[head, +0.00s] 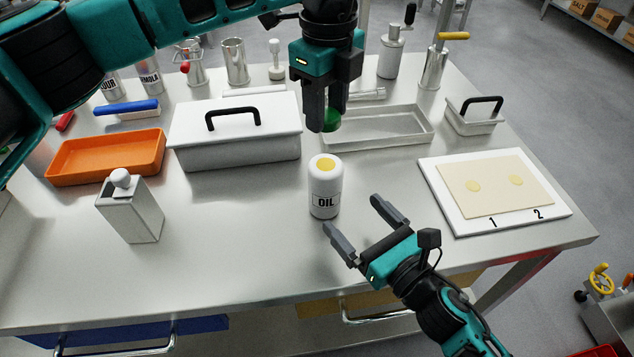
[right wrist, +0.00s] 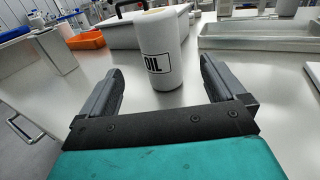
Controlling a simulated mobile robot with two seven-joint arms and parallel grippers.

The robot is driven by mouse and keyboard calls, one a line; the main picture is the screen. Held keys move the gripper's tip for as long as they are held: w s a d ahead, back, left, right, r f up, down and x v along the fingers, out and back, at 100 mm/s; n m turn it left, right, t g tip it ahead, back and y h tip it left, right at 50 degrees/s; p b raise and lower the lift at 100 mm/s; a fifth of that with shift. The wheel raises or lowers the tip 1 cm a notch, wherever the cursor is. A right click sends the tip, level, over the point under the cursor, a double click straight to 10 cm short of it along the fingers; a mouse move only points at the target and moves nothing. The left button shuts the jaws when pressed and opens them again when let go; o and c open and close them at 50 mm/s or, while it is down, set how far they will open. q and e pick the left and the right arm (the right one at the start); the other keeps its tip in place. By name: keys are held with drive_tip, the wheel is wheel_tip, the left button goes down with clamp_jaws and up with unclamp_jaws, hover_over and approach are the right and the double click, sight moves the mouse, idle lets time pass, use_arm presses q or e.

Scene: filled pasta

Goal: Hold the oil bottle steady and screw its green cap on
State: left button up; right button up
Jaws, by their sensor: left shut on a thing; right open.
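The white oil bottle (head: 325,190) stands upright on the steel table, with a yellow round top showing and no cap on it. The green cap (head: 332,119) is held between the fingers of my left gripper (head: 327,112), above and behind the bottle, apart from it. My right gripper (head: 360,221) is open in front of and to the right of the bottle, its fingers pointing toward it. No contact shows.
A white lidded box (head: 235,148) and an orange tray (head: 105,160) stand at the left. A white dispenser (head: 132,215) stands at the front left. A shallow metal tray (head: 385,138) lies behind the bottle. A white board (head: 455,215) with a dough sheet lies right.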

use_arm(q)
drive_tip(key=shift+s, duration=0.1)
use_arm(e)
drive_tip(key=shift+s, duration=0.1)
drive_tip(key=x, duration=1.2)
drive_tip(key=shift+d, duration=0.1)
drive_tip(key=shift+c, duration=0.4)
drive_tip(key=c, duration=1.4)
use_arm(q)
hover_over(325, 164)
drive_tip(key=shift+f, duration=2.5)
drive_tip(key=shift+f, duration=0.9)
